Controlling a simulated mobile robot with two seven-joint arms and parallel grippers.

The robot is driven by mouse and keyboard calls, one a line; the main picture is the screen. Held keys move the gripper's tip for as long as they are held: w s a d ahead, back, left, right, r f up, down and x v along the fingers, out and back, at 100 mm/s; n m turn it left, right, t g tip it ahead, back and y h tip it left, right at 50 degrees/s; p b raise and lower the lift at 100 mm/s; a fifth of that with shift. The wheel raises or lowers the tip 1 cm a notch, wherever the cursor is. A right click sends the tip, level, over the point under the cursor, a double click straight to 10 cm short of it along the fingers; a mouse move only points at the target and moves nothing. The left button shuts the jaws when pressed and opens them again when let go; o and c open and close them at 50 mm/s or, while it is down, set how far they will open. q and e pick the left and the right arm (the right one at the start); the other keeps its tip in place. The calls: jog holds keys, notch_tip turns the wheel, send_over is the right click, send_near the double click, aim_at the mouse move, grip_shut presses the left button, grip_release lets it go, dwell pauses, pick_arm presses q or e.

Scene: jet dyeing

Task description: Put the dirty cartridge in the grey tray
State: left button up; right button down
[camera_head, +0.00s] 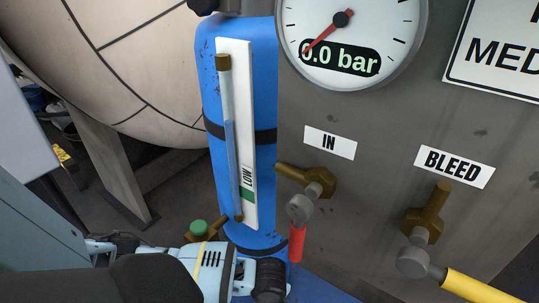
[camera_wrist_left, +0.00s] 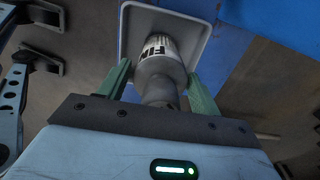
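In the head view the left fingers, cartridge and tray do not show. My right gripper is in neither view.
In the head view a blue tank (camera_head: 208,100) carries a level tube (camera_head: 230,140). A grey panel bears a gauge (camera_head: 350,35) reading 0.0 bar, a red-handled IN valve (camera_head: 297,243) and a yellow-handled BLEED valve (camera_head: 480,290). A blue surface (camera_wrist_left: 280,30) lies beside the tray.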

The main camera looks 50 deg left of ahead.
pick_arm(q)
jog(key=shift+o, duration=1)
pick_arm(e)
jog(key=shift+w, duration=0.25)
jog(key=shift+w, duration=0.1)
pick_arm(q)
jog(key=shift+r, duration=0.2)
notch_tip(320, 180, up, 6)
jog(key=p, duration=0.3)
jog(key=shift+r, duration=0.75)
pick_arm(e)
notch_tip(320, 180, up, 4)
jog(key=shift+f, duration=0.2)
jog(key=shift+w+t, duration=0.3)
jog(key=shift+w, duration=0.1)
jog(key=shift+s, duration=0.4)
